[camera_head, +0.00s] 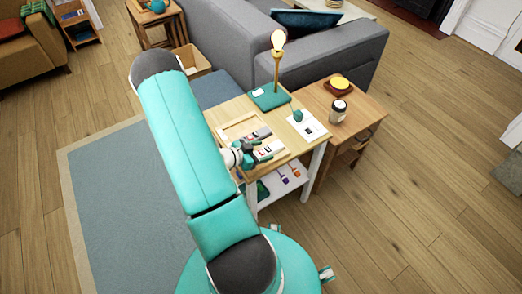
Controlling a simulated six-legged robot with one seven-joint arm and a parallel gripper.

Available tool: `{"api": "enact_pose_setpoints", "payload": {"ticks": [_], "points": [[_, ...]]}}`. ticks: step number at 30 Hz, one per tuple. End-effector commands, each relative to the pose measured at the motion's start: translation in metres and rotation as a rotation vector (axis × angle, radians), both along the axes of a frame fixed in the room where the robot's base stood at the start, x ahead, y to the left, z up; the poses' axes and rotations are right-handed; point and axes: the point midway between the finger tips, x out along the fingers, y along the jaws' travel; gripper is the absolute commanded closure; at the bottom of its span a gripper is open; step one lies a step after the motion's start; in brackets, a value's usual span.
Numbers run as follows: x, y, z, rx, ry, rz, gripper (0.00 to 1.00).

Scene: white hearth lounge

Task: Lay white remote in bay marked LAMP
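A shallow wooden tray (222,131) with bays lies on the light wood table. Small grey, white and reddish items lie in it, too small to tell which is the white remote or to read any bay label, LAMP included. My gripper (271,150) is low over the tray's front right part. Its two dark green fingers look spread apart, with pale surfaces showing between them. I cannot tell whether it touches anything. My wrist and arm hide the tray's front left part.
A lamp (277,75) with a lit bulb stands on a green base behind the tray. A white card (312,122) with a green block lies to the right. A jar (338,111) and a yellow-topped item (340,84) stand on the side table. A grey sofa (330,57) is behind.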

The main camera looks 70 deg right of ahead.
Motion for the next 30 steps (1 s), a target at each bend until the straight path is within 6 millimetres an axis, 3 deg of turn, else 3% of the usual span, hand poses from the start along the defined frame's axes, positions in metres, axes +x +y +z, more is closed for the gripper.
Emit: {"api": "enact_pose_setpoints", "payload": {"ticks": [13, 30], "points": [[0.009, 0.009, 0.005, 0.001, 0.000, 0.004, 0.37], [0.078, 0.087, 0.049, -0.001, -0.002, 0.002, 0.37]]}}
